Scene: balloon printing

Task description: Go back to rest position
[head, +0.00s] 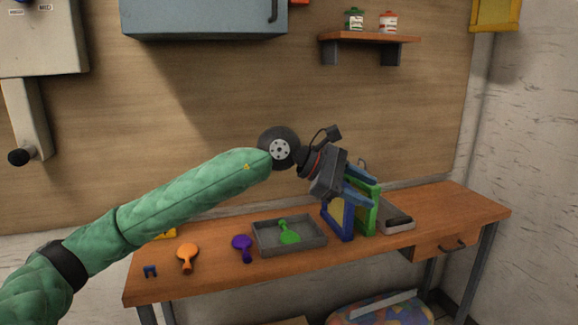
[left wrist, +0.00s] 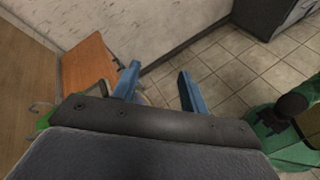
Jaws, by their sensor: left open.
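My left gripper (head: 374,194) is raised above the right half of the wooden table (head: 450,205), at the end of my green-sleeved arm. Its blue fingers are apart, with nothing visible between them. In the left wrist view, the open fingers (left wrist: 159,72) point past the table's end toward the wall and tiled floor. In the head view, the gripper partly covers a blue frame (head: 338,220) and a green frame (head: 373,210) standing on the table. I cannot tell from the picture how far it is from them. My right gripper is not visible.
A grey tray (head: 262,249) holds a green balloon-shaped piece (head: 288,236). A purple piece (head: 242,246), an orange piece (head: 187,256) and a small blue part (head: 150,271) lie left of it. A shelf (head: 368,37) with two jars hangs above. The table's right end is clear.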

